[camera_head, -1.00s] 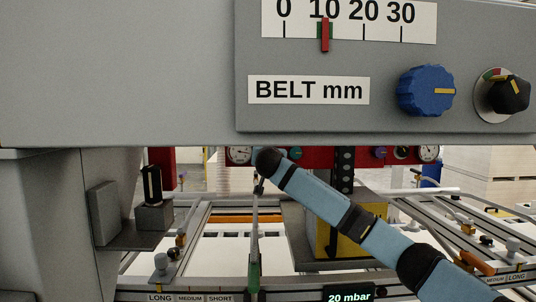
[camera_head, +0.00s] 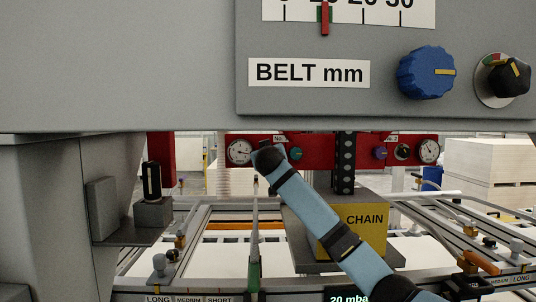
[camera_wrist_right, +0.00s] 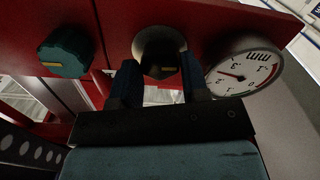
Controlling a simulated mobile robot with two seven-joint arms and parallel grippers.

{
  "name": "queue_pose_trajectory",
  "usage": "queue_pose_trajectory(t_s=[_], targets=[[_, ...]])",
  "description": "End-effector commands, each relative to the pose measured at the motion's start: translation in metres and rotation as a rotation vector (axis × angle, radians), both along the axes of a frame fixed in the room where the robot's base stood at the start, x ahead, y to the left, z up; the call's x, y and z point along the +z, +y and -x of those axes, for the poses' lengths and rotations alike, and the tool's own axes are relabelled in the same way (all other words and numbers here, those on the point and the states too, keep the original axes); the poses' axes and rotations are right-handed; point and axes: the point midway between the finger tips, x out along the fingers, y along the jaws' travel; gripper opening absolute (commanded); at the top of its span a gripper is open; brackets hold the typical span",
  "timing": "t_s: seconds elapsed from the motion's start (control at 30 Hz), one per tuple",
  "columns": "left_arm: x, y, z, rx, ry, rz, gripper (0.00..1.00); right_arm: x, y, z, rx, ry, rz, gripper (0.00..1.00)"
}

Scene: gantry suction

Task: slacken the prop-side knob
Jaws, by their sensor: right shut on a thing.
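A red panel bar (camera_head: 318,150) hangs below the grey housing. On its left half are a white round gauge (camera_head: 239,151), a black knob and a teal knob (camera_head: 295,153). My right gripper (camera_head: 266,157) reaches this half and hides the black knob in the head view. In the right wrist view the black knob (camera_wrist_right: 158,48), with a yellow mark, sits between the fingers of my right gripper (camera_wrist_right: 160,80), which are shut on it. The teal knob (camera_wrist_right: 64,52) and the mm gauge (camera_wrist_right: 244,67) flank it. The panel labels do not show which knob is prop-side. My left gripper is not in view.
The grey housing (camera_head: 120,60) fills the top, with a blue knob (camera_head: 426,72) and a black selector (camera_head: 510,76). A yellow CHAIN box (camera_head: 365,218) stands behind my right forearm.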

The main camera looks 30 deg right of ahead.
Motion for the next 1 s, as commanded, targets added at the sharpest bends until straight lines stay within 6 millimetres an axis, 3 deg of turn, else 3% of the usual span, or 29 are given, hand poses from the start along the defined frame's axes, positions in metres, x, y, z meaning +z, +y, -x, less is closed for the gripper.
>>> queue_pose_trajectory(t_s=[0.4, 0.87, 0.9, 1.0], targets=[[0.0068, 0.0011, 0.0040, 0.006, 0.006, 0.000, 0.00, 0.0003, 0.0001, -0.0002, -0.001, 0.087, 0.143, 0.18], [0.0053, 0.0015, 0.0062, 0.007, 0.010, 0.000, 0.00, 0.0002, 0.0000, -0.0001, -0.001, 0.094, 0.155, 0.18], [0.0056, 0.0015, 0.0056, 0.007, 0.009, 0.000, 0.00, 0.0002, 0.0000, -0.0001, -0.001, 0.094, 0.155, 0.46], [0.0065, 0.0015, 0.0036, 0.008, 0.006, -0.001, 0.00, 0.0002, 0.0000, -0.0001, -0.001, 0.093, 0.154, 0.67]])
